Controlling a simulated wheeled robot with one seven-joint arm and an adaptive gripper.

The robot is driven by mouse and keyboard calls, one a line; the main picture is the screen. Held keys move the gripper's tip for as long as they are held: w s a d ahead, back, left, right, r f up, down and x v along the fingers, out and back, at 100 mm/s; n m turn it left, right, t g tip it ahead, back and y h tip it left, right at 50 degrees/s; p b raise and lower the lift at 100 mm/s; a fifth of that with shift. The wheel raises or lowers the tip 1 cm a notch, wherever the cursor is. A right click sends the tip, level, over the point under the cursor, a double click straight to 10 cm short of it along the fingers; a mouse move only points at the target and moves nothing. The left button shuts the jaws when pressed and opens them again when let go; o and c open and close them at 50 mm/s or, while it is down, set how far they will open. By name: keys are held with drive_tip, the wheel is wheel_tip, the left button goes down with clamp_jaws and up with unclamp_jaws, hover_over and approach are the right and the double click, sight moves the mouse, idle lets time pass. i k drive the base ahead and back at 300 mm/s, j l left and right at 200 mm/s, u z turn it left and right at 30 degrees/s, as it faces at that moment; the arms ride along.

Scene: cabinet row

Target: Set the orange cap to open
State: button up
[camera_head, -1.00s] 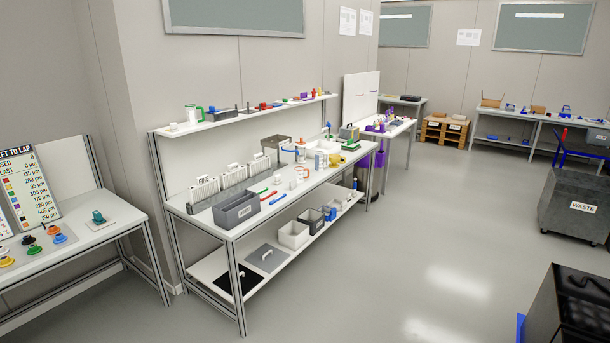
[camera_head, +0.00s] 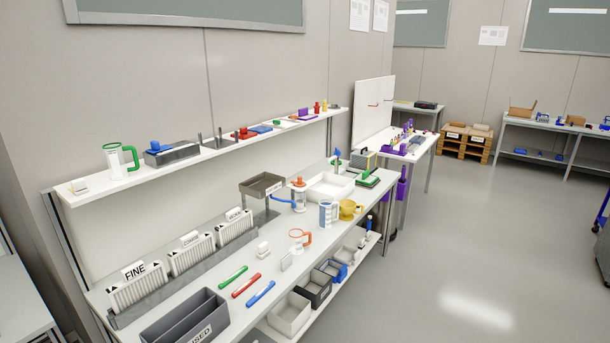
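An orange cap (camera_head: 298,183) tops a clear and white vessel that stands upright on the white workbench (camera_head: 215,296), toward its far half. A blue bar or handle sticks out to the left of this vessel. Whether the cap is open or closed is too small to tell. A second orange part, a ring (camera_head: 299,234), sits nearer on the same bench on a small pale piece. My gripper is not in view.
Beside the capped vessel stand a blue-and-white mug (camera_head: 328,213) and a yellow mug (camera_head: 348,209). Green, red and blue pens (camera_head: 246,285) lie nearer. A grey bin (camera_head: 186,322) is in front. A shelf (camera_head: 215,152) runs above. The floor (camera_head: 450,255) to the right is clear.

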sight(299, 184)
drive_tip(key=i+l, duration=0.15)
drive_tip(key=i, duration=2.3)
drive_tip(key=i+u, duration=0.35)
drive_tip(key=i, duration=0.3)
